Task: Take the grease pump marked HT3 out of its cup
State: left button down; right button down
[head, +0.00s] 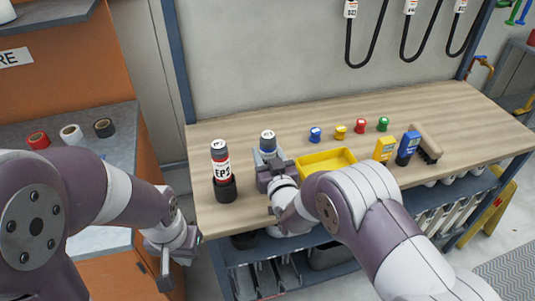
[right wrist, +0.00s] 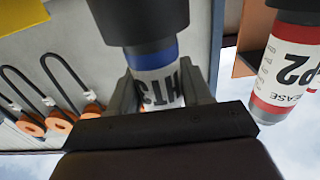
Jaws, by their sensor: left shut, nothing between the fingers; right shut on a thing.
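My right gripper (head: 270,170) is shut around the pump's body. A dark cup-like shape (right wrist: 138,22) adjoins the pump's blue-banded end in the wrist view; I cannot tell how deep the pump sits in it. In the head view the gripper hides the cup. My left gripper (head: 182,246) is shut and empty, below the bench's left front edge.
A second pump, marked EP2 (head: 221,171), with red bands stands in a dark cup (head: 225,190) close left of my right gripper. A yellow tray (head: 325,160) lies to the right. The bench's back left is clear.

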aim_at(267, 133)
jog(key=shift+r+p, duration=2.85)
jog(key=shift+r, duration=1.45)
jog(key=shift+p+v, duration=0.45)
jog(key=shift+v, duration=2.05)
